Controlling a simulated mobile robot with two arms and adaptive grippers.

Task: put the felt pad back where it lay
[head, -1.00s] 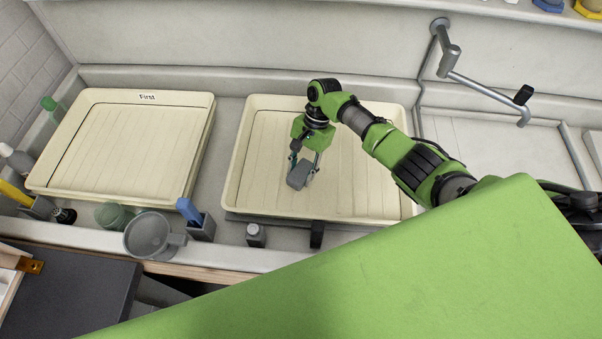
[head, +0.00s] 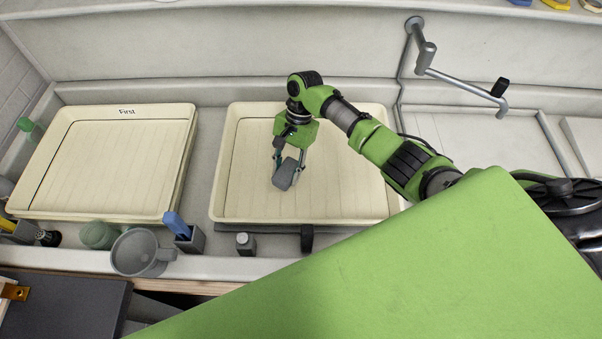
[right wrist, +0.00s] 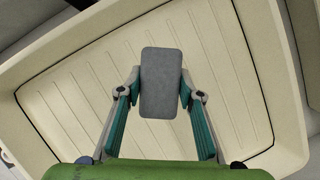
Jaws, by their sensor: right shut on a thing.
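The felt pad (head: 287,174) is a grey rounded block. My right gripper (head: 290,160) is shut on it and holds it over the cream tray at the middle (head: 345,180). In the right wrist view the felt pad (right wrist: 161,82) sits between the two fingertips of my right gripper (right wrist: 160,88), with the ribbed tray floor (right wrist: 70,105) behind it. I cannot tell how high the pad is above the tray floor. My left gripper is not in view.
A cream tray labelled "First" (head: 125,112) lies at the left. A grey jug (head: 138,252), a holder with a blue item (head: 188,240) and a small bottle (head: 245,243) stand along the front edge. A metal pipe (head: 455,78) juts out at the back right.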

